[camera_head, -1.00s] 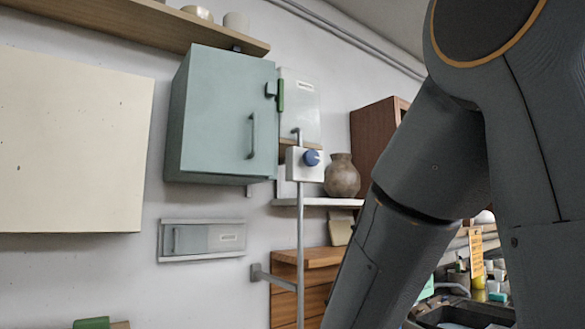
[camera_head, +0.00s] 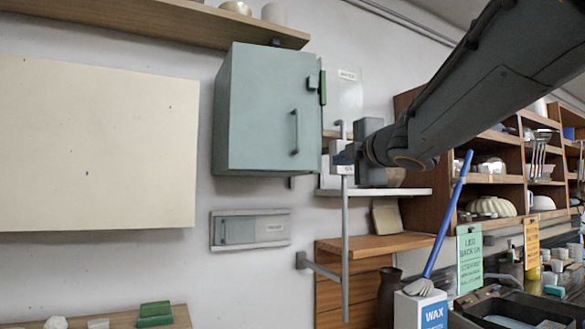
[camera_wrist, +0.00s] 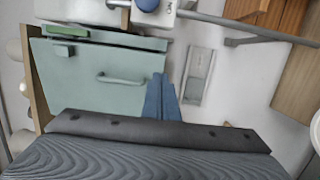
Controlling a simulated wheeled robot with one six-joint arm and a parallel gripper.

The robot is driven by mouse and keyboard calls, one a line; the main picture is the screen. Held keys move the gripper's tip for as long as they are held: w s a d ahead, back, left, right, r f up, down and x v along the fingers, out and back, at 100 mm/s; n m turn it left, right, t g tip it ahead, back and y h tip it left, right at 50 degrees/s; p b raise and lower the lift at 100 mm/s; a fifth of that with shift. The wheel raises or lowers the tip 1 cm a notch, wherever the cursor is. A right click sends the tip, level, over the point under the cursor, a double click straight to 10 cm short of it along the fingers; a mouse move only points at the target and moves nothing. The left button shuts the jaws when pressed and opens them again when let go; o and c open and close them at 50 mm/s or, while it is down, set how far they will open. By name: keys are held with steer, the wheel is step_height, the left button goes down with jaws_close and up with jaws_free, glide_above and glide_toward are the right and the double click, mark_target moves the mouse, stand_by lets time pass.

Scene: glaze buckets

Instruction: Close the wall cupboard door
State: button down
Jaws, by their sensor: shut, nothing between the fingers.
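The teal wall cupboard (camera_head: 222,120) hangs on the wall, its door (camera_head: 265,100) facing me with a grey bar handle (camera_head: 295,132) and a green latch piece (camera_head: 322,88) at the right edge. The door also shows in the wrist view (camera_wrist: 80,90), with its handle (camera_wrist: 120,79); a dark line runs along its latch edge. I cannot tell whether the door sits fully flush. My gripper (camera_wrist: 160,82) is shut and empty, its blue fingertips overlapping the door's lower edge in the wrist view; contact is unclear. In the head view my fingers do not show clearly.
A grey pole (camera_head: 345,240) with a white box (camera_head: 342,152) stands right of the cupboard, close to my wrist. A white shelf (camera_head: 410,191) lies behind it. A wooden shelf (camera_head: 170,18) is above. A grey wall panel (camera_head: 250,229) is below.

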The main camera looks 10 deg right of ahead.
mark_target(317, 166)
steer(key=w+b, duration=0.1)
steer(key=w, duration=0.3)
steer(key=w+a+b, duration=0.1)
steer(key=w+b, duration=0.1)
steer(key=w, duration=0.3)
steer(key=w+b, duration=0.1)
steer(key=w, duration=0.3)
steer(key=shift+w+a+f, duration=0.1)
steer(key=shift+w+a, duration=0.2)
steer(key=shift+a, duration=0.05)
steer(key=shift+w, duration=0.1)
steer(key=shift+w, duration=1.35)
steer(key=shift+s, duration=0.1)
steer(key=s+d, duration=0.4)
steer(key=s, duration=0.9)
steer(key=shift+s+d, duration=0.15)
steer(key=shift+d, duration=0.05)
